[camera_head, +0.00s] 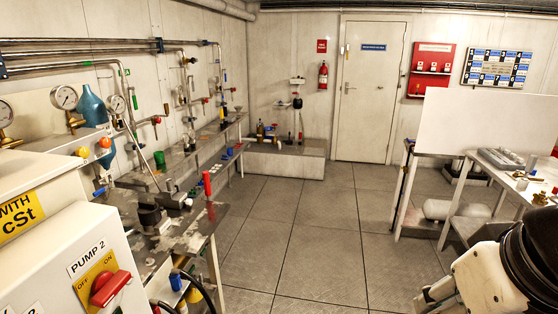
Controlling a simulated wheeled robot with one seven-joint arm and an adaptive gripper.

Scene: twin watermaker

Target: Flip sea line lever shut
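I cannot tell which lever is the sea line lever, as no label for it can be read. Several valve levers show at the left. A red upright handle (207,183) stands at the front end of the left bench. A red lever (156,120) and a green lever (135,101) sit on the wall pipes. Their open or shut positions are too small to judge. Part of my own arm shows at the bottom right, far from these levers. My gripper's fingers cannot be made out.
A pump panel with a red knob (110,289) stands at the front left. The left bench (222,222) runs along the wall. A white board (480,125) and side table (482,160) stand right. The floor (300,240) between is clear towards the door (368,92).

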